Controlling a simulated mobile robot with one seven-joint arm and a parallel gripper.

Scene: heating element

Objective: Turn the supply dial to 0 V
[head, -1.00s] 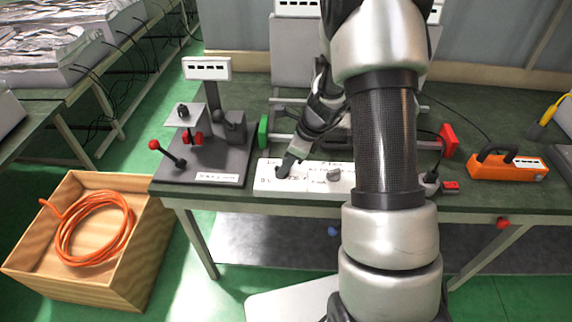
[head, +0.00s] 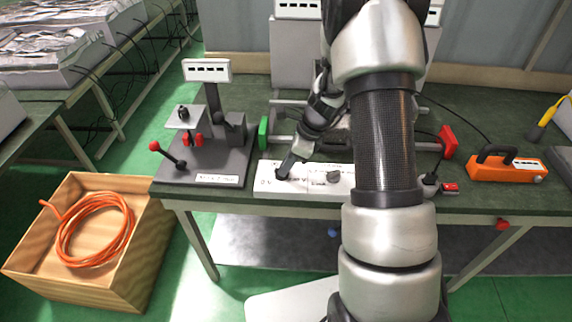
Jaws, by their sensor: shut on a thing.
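The white supply panel (head: 310,187) lies along the front edge of the green-topped bench. It carries a dial near its left end and a grey knob (head: 334,177) further right. My gripper (head: 284,172) comes down from behind onto the left dial and is shut on it. The dial is mostly hidden by the fingers, so I cannot see its pointer. A "0 V"-like mark shows at the panel's left end; the other lettering is too small to read surely. My arm hides the panel's right end.
A dark stand with a red-tipped lever (head: 155,147) is left of the panel. A green-ended and red-ended apparatus (head: 449,142) lies behind it. An orange clamp-like device (head: 507,167) is at right. A wooden crate (head: 75,275) with orange hose stands on the floor.

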